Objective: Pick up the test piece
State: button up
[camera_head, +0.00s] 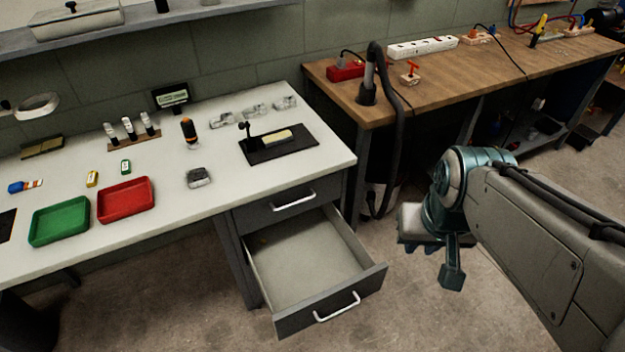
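No object is labelled as the test piece, and I cannot tell for sure which one it is. A small pale yellow block (278,136) lies on a black plate (270,154) with a small dark stand, near the right end of the white workbench (240,185). A small grey metal block (199,178) lies on the bench to the left of that plate. My gripper (432,262) hangs over the floor, right of the open drawer and well apart from the bench objects. Its fingers are partly hidden by its own body, so their opening is unclear.
An empty open drawer (310,256) juts out below the bench's right end. A red tray (126,200) and a green tray (60,221) sit at the left. A wooden bench (450,75) with power strips and a thick black hose (391,150) stands behind my arm.

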aim_at(275, 139)
jog(key=u, duration=2.2)
jog(key=i, duration=1.35)
jog(key=z, duration=3.15)
